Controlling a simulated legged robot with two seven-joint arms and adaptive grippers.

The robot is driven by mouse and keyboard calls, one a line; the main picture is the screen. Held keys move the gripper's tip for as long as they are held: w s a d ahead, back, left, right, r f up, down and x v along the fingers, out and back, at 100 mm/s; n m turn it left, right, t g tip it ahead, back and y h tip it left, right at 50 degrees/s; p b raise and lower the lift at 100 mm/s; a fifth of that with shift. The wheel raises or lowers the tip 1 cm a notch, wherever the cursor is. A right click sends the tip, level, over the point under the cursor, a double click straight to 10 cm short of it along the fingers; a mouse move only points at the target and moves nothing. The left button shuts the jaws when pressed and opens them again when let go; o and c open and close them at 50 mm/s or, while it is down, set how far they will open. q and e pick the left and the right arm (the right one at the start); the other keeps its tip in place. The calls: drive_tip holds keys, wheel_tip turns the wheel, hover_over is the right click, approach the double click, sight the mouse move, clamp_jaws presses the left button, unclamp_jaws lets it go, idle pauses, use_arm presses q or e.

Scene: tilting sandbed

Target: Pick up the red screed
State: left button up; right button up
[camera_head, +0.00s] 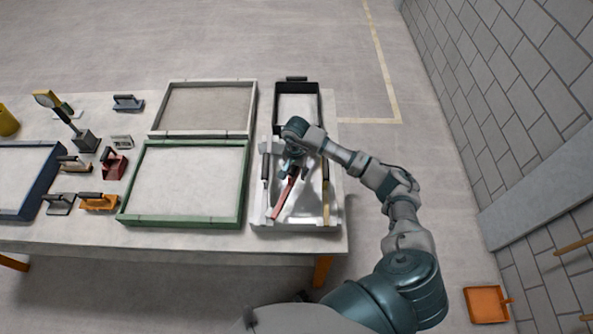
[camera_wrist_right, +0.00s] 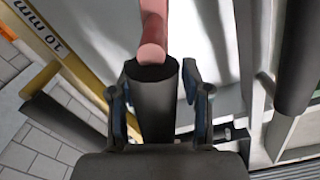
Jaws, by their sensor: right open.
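The red screed (camera_head: 283,200) lies slanted in a pale tray (camera_head: 256,212) at the right end of the table. In the right wrist view the red bar (camera_wrist_right: 153,22) runs into a dark round handle (camera_wrist_right: 154,105). My right gripper (camera_head: 292,166) is over the handle end of the screed. In the wrist view the fingers of my right gripper (camera_wrist_right: 158,82) stand open on either side of the handle, with a gap at the right finger. Contact at the left finger is hard to tell. My left gripper is not in view.
A dark-handled tool (camera_head: 265,168) lies to the left. A black bin (camera_head: 298,87) is behind; a green-framed sandbed (camera_head: 243,190) stands left.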

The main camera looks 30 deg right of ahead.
drive_tip(key=shift+d+f, duration=0.15)
clamp_jaws()
